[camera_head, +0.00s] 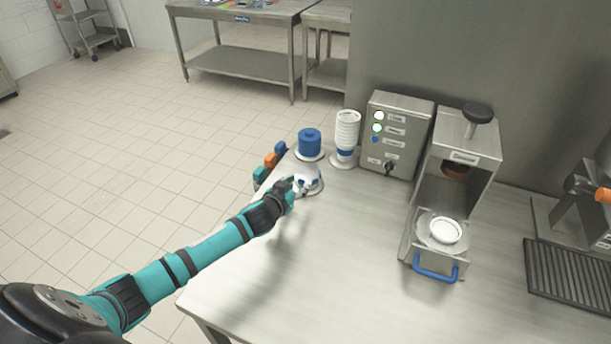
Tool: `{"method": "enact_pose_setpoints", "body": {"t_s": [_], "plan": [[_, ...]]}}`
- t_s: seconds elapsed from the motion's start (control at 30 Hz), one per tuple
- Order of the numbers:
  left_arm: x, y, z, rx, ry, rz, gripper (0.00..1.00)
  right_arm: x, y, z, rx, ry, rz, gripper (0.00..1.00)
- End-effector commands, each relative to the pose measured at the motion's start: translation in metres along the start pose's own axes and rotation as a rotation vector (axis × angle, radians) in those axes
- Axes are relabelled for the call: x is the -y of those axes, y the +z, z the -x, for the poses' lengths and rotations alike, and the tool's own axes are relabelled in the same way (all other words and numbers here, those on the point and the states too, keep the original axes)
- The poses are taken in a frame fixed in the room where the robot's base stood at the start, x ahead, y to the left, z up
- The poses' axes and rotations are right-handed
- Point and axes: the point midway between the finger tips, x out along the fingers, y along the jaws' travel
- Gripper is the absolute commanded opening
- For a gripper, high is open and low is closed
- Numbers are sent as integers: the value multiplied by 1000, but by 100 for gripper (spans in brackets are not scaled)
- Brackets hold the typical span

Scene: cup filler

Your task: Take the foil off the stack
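My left gripper (302,184) reaches in from the left at the table's far left part. It is at a low, pale stack (315,181) on a round base, which looks like the foil stack. The gripper covers part of this stack, so I cannot make out single foils or whether the fingers touch one. The fingers are too small and overlapped to tell open from shut. My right gripper is not in view.
A blue cylinder (309,141) and a tall stack of white cups (347,130) stand just behind. A control box (396,135) and a press (470,150) with a blue-handled drawer (436,272) stand right. The steel table's (330,290) front is clear.

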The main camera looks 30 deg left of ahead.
Motion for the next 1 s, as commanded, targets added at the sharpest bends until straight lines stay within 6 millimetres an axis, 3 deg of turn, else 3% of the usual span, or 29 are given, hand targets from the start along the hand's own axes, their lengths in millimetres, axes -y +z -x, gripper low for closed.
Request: {"method": "enact_pose_setpoints", "body": {"t_s": [0.2, 0.5, 0.67, 1.0], "plan": [[0, -1, -23, 1, -1, 1, 33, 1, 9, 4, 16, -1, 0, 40], [0, 0, -27, 0, 0, 0, 33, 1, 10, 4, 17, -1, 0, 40], [0, 0, -26, 0, 0, 0, 13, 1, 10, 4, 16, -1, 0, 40], [0, -1, -26, 0, 0, 0, 13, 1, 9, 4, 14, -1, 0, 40]]}}
